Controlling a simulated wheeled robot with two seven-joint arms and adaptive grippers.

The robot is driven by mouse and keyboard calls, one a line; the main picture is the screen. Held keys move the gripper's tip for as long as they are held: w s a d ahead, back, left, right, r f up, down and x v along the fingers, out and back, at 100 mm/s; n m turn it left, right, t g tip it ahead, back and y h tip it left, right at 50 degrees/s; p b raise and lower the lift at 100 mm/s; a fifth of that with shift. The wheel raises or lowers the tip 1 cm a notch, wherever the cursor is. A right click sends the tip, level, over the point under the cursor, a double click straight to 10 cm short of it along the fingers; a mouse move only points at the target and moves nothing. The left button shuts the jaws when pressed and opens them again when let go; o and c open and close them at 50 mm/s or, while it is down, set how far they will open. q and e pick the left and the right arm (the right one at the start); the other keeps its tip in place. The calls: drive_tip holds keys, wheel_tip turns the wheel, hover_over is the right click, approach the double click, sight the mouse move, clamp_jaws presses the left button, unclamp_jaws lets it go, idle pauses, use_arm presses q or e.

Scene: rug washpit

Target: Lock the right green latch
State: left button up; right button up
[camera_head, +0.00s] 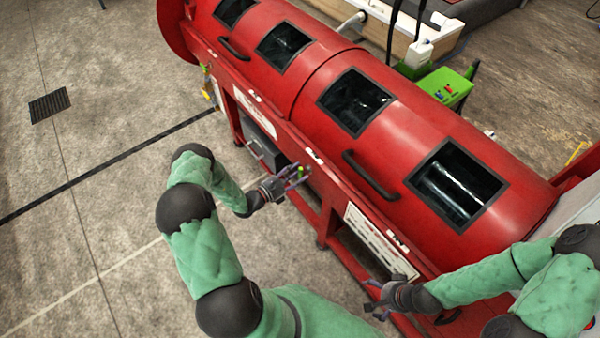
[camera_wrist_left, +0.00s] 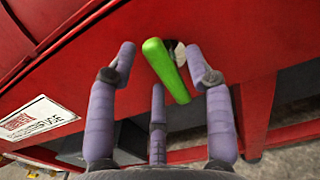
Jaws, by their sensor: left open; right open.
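A green latch handle (camera_head: 301,170) is on the front of the red drum machine (camera_head: 400,130), below the seam between its lids. In the left wrist view the green handle (camera_wrist_left: 167,70) is a rounded bar, tilted, its lower end leaning right, on a dark and white mount. My left gripper (camera_head: 292,177) is open at the handle; in the wrist view its purple fingers (camera_wrist_left: 160,75) stand on both sides of it, and contact cannot be told. My right gripper (camera_head: 374,299) is open and empty by the machine's lower front right. Another green and yellow latch part (camera_head: 206,75) shows at the far left end.
The lids have dark windows and black grab handles (camera_head: 370,175). A white label plate (camera_head: 378,240) is on the frame's front. A bright green box (camera_head: 445,88) stands behind the machine. The concrete floor (camera_head: 90,170) at left is mostly clear, with a dark drain grate (camera_head: 49,105).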

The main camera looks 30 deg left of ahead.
use_arm(q)
drive_tip(key=shift+x, duration=0.85)
drive_tip(key=shift+c, duration=0.3)
clamp_jaws()
